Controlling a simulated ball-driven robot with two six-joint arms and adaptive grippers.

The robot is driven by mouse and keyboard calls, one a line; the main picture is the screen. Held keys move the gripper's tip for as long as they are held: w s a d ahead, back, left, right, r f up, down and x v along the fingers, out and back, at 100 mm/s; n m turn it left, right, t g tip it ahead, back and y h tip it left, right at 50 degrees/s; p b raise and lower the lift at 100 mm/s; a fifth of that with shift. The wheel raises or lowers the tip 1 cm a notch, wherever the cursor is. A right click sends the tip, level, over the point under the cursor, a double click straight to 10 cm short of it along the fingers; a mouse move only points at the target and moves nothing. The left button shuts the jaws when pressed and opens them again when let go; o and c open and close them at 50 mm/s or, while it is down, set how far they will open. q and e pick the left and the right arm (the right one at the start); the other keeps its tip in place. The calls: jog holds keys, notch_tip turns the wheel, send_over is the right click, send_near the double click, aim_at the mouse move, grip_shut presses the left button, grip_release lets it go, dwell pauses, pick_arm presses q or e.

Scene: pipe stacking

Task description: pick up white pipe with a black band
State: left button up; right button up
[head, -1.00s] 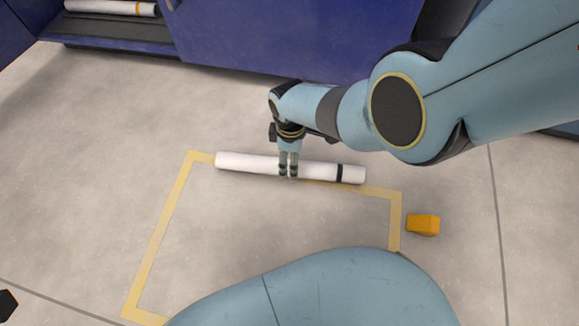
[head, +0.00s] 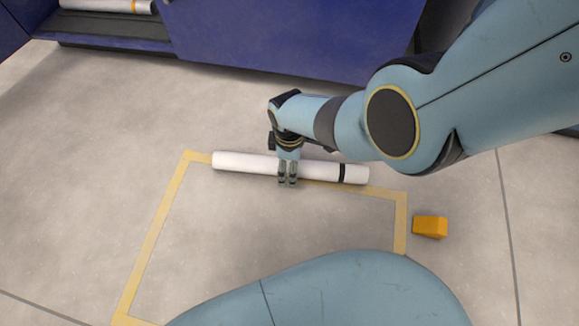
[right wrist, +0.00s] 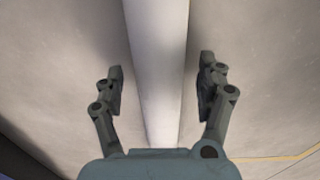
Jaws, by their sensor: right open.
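The white pipe with a black band (head: 240,163) lies on the floor along the far edge of the taped frame, its black band near the right end. My right gripper (head: 287,181) is over the pipe's middle, pointing down. In the right wrist view the open fingers (right wrist: 160,88) stand on either side of the white pipe (right wrist: 157,45), with a gap on each side. The gripper hides a short part of the pipe in the head view. My left gripper is not in view.
A yellow tape outline (head: 150,235) marks the floor. An orange block (head: 430,227) sits right of it. A blue cabinet (head: 290,35) stands at the back, with another white pipe with an orange band (head: 105,5) on a dark shelf (head: 110,30) at upper left. Floor inside the tape is clear.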

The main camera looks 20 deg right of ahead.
jog(key=shift+c, duration=0.3)
jog(key=c, duration=1.4)
jog(key=shift+r, duration=0.1)
